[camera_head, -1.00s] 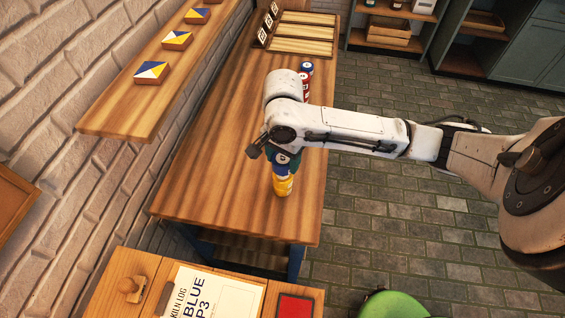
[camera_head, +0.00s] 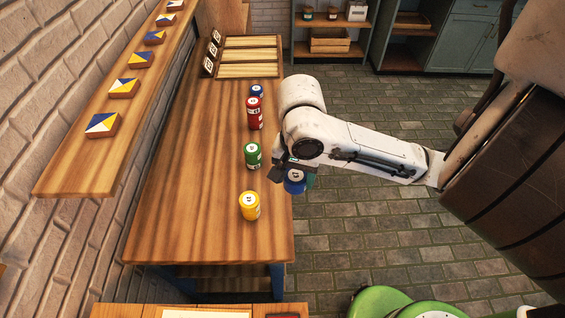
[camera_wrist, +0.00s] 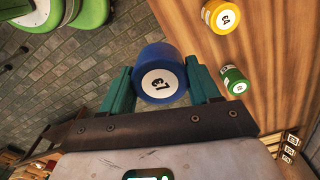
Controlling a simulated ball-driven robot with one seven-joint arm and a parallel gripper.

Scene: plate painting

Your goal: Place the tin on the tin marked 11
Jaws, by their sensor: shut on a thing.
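My gripper (camera_wrist: 163,92) is shut on a blue tin (camera_wrist: 162,78) with a white number label, seemingly 67. In the head view this blue tin (camera_head: 294,181) hangs at the table's right edge, right of the yellow and green tins and apart from both. A yellow tin (camera_head: 249,206) stands upright at the front of the table. A green tin (camera_head: 252,156) stands behind it. Farther back are red tins (camera_head: 255,112), seemingly stacked, and another blue tin (camera_head: 257,91).
The wooden table (camera_head: 190,215) is clear left of the tins. A slatted wooden rack (camera_head: 250,57) with number cards (camera_head: 211,53) is at its far end. A wall shelf (camera_head: 75,170) with painted tiles runs along the left. A green seat (camera_head: 385,303) stands on the floor.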

